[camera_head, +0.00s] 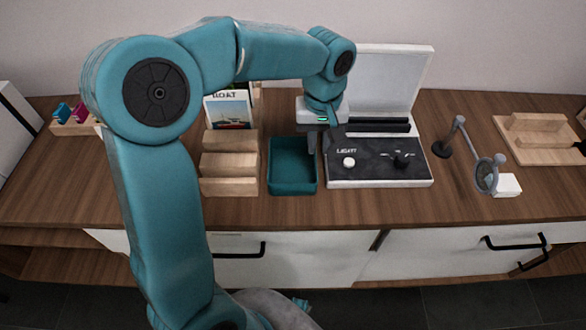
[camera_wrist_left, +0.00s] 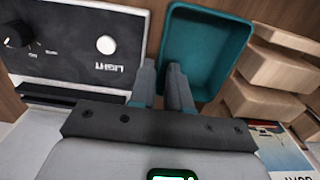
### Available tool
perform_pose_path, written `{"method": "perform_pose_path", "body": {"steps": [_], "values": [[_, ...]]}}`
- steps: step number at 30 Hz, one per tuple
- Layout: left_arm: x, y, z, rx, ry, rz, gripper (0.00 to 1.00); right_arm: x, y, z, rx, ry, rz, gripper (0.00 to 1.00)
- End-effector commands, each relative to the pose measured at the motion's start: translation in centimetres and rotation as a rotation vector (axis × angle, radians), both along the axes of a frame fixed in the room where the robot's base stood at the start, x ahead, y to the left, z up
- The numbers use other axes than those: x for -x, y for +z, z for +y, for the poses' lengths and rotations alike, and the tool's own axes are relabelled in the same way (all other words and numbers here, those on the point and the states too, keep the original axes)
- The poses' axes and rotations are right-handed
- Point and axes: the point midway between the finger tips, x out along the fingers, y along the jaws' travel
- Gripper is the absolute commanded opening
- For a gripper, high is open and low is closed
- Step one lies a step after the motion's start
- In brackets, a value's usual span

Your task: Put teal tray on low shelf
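The teal tray (camera_head: 291,187) is an open, empty rectangular box standing flat on the wooden table, and it also fills the upper middle of the left wrist view (camera_wrist_left: 208,52). My left gripper (camera_head: 313,143) points down at the tray's right wall in the head view. In the left wrist view its two grey fingers (camera_wrist_left: 161,76) are close together with a narrow gap, one on each side of that wall. I cannot tell whether they press on it. My right gripper is not in view. No low shelf is clearly identifiable; a lower wooden board (camera_head: 75,263) shows beneath the table's left side.
A stepped wooden block (camera_head: 229,164) stands left of the tray, with a book (camera_head: 228,110) behind. A LIGHT switch panel (camera_head: 376,172) with a raised lid is close right. A magnifier stand (camera_head: 486,175) is farther right. White drawers (camera_head: 300,255) front the table below.

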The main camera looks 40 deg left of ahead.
Motion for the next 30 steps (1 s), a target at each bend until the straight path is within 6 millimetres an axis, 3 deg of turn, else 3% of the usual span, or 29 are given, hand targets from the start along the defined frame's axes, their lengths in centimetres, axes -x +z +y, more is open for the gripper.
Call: {"method": "perform_pose_path", "body": {"steps": [1, 8, 16, 25, 27, 30], "values": [[0.0, -1.0, 0.0, 0.000, 0.001, 0.003, 0.17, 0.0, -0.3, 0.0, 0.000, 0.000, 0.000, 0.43], [0.0, -2.8, 0.1, 0.000, 0.001, 0.000, 0.17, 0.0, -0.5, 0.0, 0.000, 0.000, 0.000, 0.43], [-0.1, -6.9, 0.3, 0.001, 0.001, 0.002, 0.17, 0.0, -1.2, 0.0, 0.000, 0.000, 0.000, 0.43], [-0.2, -7.3, 0.3, 0.001, 0.001, -0.002, 0.17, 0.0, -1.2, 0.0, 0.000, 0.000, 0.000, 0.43], [-0.2, -7.3, 0.3, 0.000, 0.001, -0.001, 0.00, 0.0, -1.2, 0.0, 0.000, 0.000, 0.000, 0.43], [-0.2, -7.3, 0.3, 0.000, 0.001, -0.001, 0.00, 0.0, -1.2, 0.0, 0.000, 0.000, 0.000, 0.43]]}}
